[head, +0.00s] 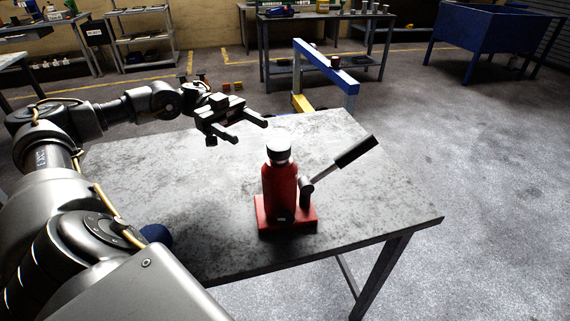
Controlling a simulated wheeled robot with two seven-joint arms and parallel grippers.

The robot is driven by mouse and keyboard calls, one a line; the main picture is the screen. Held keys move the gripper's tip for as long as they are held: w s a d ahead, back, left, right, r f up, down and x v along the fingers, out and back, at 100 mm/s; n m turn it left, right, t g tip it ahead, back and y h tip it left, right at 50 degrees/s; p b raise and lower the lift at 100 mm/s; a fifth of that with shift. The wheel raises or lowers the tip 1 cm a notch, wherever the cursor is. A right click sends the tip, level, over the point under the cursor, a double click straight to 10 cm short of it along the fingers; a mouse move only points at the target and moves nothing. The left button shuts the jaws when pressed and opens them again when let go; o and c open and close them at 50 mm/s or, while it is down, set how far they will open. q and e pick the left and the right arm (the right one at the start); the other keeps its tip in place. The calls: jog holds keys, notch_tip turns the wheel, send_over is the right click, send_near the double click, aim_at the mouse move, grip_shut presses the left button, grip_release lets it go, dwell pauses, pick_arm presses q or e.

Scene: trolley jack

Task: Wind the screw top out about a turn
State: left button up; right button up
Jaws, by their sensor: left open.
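A red bottle jack (280,189) stands upright on its square red base on the grey table. Its screw top (279,150) is pale on top with a dark band below. A pump lever with a black grip (356,151) slants up to the right from the jack's side. My left gripper (239,138) is in the air, up and left of the screw top. Its two fingers are apart, with nothing between them, and it does not touch the jack. My right gripper is not in view.
The table (209,232) is bare around the jack; its right edge lies a little past the lever. Behind the table stands a blue and yellow frame (328,66). Workbenches, a shelf trolley (143,40) and a blue bin (484,35) stand farther back.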

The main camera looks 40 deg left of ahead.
aim_at(279, 148)
pick_arm(q)
jog(key=shift+s, duration=0.15)
jog(key=d, duration=1)
jog(key=shift+s+d+p, duration=0.3)
jog(key=shift+s+p, duration=0.05)
jog(key=shift+p, duration=0.05)
jog(key=shift+c, duration=0.2)
jog(key=c, duration=0.9)
